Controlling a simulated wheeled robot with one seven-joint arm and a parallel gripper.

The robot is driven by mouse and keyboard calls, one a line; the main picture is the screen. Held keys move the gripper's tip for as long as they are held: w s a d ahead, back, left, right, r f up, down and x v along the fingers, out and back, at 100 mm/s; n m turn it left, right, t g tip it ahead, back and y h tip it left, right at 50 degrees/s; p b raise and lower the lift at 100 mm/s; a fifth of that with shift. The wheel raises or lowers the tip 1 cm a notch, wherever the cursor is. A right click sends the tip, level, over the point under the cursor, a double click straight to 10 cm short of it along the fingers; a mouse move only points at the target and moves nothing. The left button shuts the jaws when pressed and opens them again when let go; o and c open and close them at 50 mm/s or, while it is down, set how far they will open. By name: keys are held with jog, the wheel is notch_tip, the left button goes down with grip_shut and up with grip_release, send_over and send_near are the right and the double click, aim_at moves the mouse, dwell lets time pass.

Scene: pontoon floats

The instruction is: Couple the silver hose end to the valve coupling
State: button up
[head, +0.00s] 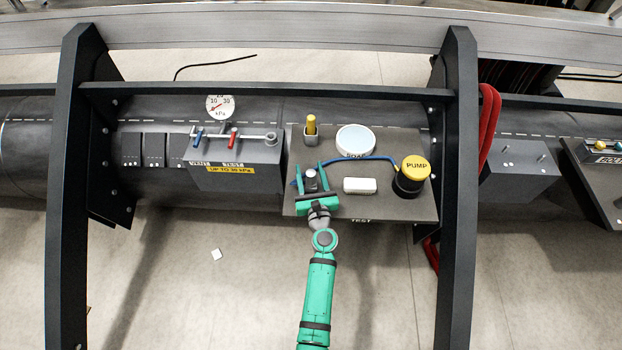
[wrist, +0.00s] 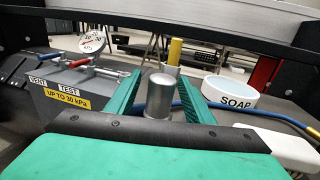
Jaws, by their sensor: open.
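The silver hose end (head: 311,174) stands upright on the dark shelf, and it also shows as a grey cylinder in the wrist view (wrist: 161,96). My gripper (head: 311,166) is open around it, one green finger on each side. In the wrist view gaps show between the hose end and both fingers. Its lower part is hidden by my gripper. A blue hose (head: 350,160) runs from beside the fingers to the yellow-topped pump (head: 415,172). The valve coupling appears to be the silver pipe end (head: 271,138) at the right of the valve box (head: 240,172).
A blue valve handle (head: 197,139), a red valve handle (head: 233,138) and a gauge (head: 220,106) are at the box. The shelf (head: 390,205) also bears a soap dish (head: 356,139), a white block (head: 360,186) and a yellow stick (head: 311,124). Dark frame posts (head: 459,180) flank it.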

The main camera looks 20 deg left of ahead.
jog(key=shift+x, duration=0.9)
jog(key=c, duration=1.2)
jog(key=shift+r, duration=0.2)
